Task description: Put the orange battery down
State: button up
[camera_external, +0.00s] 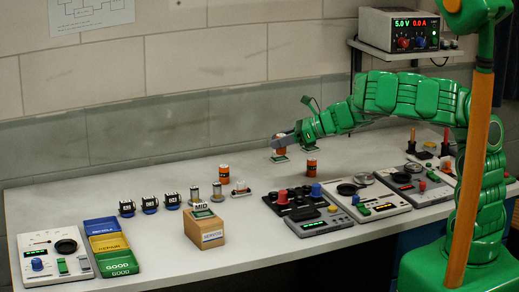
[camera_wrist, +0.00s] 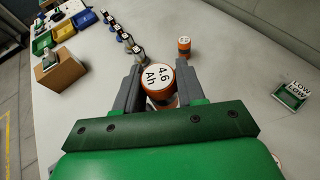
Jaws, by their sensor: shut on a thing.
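An orange battery with a white top marked "4.6 Ah" (camera_wrist: 157,77) is between the two grey fingers of my gripper (camera_wrist: 158,88). In the external view my gripper (camera_external: 283,142) is at the back of the bench, right of the middle, with part of the held battery (camera_external: 279,146) showing. I cannot tell whether its base touches the bench. A second orange battery (camera_external: 224,174) stands upright to the left; it also shows beyond the fingers in the wrist view (camera_wrist: 184,46). A third (camera_external: 311,165) stands to the right.
A small green "LOW" sign (camera_wrist: 292,92) stands right of my gripper in the wrist view. A wooden block (camera_external: 204,232) carries a "MID" sign (camera_external: 202,210). Servos, metal cylinders, colored trays (camera_external: 107,243) and instruments (camera_external: 368,200) occupy the front and sides. The bench's back left (camera_external: 150,165) is clear.

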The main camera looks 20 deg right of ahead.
jog(key=shift+m+t, duration=0.3)
jog(key=shift+t, duration=0.1)
jog(key=shift+w+a+f, duration=0.55)
jog(key=shift+w+f, duration=1.1)
jog(key=shift+w, duration=0.6)
jog(key=shift+w+a+f, duration=0.55)
jog(key=shift+w+f, duration=1.05)
jog(key=shift+w, duration=0.65)
jog(key=shift+w+a+f, duration=0.55)
jog(key=shift+w+f, duration=1.1)
jog(key=shift+w, duration=0.6)
jog(key=shift+f, duration=1.55)
jog(key=o, duration=1.1)
jog(key=shift+f, duration=0.15)
